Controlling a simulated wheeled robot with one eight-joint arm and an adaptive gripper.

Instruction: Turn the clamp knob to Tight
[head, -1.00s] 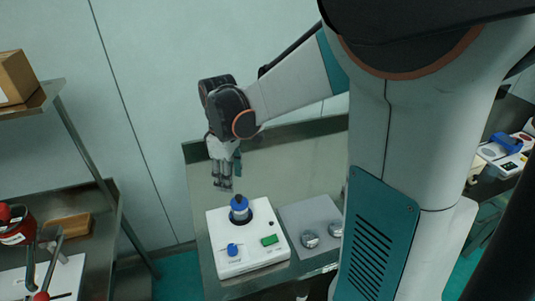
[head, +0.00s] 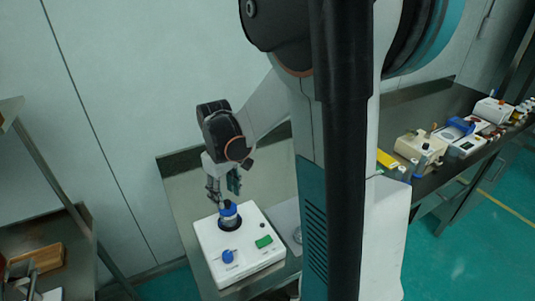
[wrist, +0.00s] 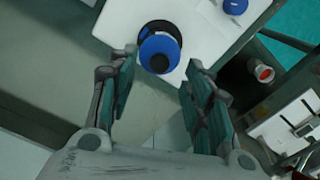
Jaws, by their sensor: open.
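A white box-shaped sieve unit (head: 205,240) stands on the metal bench. On its top a blue-capped round post (head: 228,210) rises from a black ring; it also shows in the wrist view (wrist: 159,48). A smaller blue knob (head: 228,256) sits near the front of the same unit and shows at the top right of the wrist view (wrist: 235,5). No marking is legible, so I cannot tell which one is the clamp knob. My gripper (head: 223,188) is open just above and behind the blue-capped post. In the wrist view its fingers (wrist: 160,62) flank the post with gaps.
A green switch (head: 264,241) sits on the unit right of the small blue knob. A grey plate (head: 285,212) lies to the right, partly hidden by my body. The bench behind the unit is bare. Other devices (head: 420,147) stand on the bench farther right.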

